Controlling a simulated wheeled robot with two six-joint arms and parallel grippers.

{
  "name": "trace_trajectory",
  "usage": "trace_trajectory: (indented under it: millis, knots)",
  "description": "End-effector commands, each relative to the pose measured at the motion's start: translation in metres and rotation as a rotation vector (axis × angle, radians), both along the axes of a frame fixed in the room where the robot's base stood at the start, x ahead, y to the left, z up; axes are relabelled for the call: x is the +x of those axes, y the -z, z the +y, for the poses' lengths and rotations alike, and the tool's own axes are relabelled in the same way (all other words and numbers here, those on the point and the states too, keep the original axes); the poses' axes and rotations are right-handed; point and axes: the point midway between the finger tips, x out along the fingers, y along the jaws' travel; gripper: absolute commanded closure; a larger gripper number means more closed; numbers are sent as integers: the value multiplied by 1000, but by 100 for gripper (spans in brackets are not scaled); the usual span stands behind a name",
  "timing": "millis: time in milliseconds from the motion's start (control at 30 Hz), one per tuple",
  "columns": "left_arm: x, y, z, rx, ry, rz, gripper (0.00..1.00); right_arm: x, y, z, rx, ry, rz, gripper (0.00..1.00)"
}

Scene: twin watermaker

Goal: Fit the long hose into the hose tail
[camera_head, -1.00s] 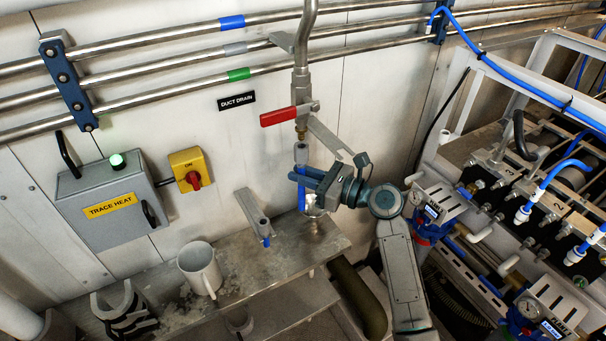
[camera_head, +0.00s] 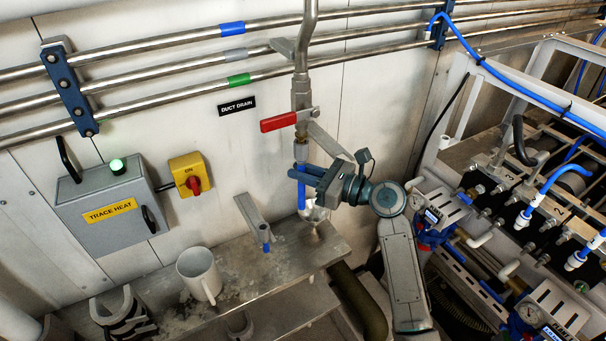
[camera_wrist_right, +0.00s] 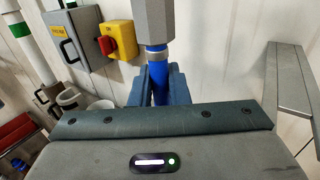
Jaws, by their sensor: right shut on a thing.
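The long hose (camera_head: 301,199) is blue at its lower part with a grey hexagonal upper end (camera_head: 301,152). It stands upright below the red-handled valve (camera_head: 301,118). My right gripper (camera_head: 298,174) is shut on the hose from the right, just under the grey end. The right wrist view shows the blue hose (camera_wrist_right: 158,90) between the fingers, with a silver band and the grey end (camera_wrist_right: 153,20) above. The hose tail is under the valve; the grey end reaches up to it and hides it. I cannot tell how far they overlap. My left gripper is not in view.
A metal shelf (camera_head: 255,262) lies below, with a white mug (camera_head: 199,272) and a grey piece with a blue tip (camera_head: 253,221). A metal cup (camera_head: 314,211) is below the hose. The trace heat box (camera_head: 108,205) and yellow switch (camera_head: 190,175) are on the wall.

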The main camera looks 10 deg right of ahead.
Motion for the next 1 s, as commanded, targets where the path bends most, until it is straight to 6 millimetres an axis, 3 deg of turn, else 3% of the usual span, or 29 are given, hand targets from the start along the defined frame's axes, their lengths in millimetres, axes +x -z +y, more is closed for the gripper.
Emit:
trace_trajectory:
  millis: [533,567,700,1000]
  knots:
    - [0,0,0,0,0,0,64,0,-14,0,1,1,-3,100]
    - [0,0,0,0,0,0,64,0,-15,0,0,1,-3,83]
    - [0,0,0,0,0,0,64,0,-14,0,1,1,-2,59]
    - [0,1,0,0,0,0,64,-1,-12,-1,-1,1,-1,59]
